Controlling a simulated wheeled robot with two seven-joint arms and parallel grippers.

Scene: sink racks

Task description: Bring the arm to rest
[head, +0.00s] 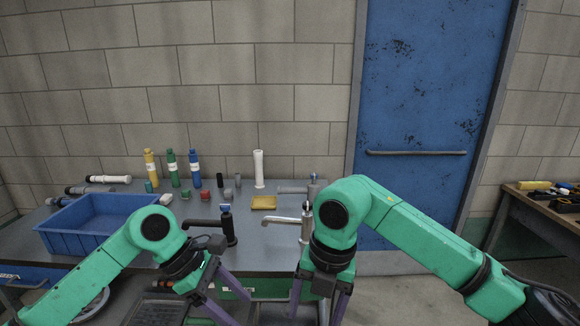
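My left arm comes in from the lower left, and its gripper (222,298) hangs low in front of the bench. Its purple fingers look spread, with nothing visible between them. My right arm comes in from the lower right, bent at a raised green joint. Its gripper (319,308) points down in front of the bench, with purple fingers apart and nothing seen between them. The fingertips of both grippers are at or beyond the bottom edge of the picture.
The grey bench (262,230) carries a blue bin (62,240), yellow, green and blue bottles (172,168), a white tube (259,168), a yellow sponge (264,203), a black tap (228,226) and a chrome tap (306,226). A blue door (425,90) stands behind; a wooden table (545,217) is right.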

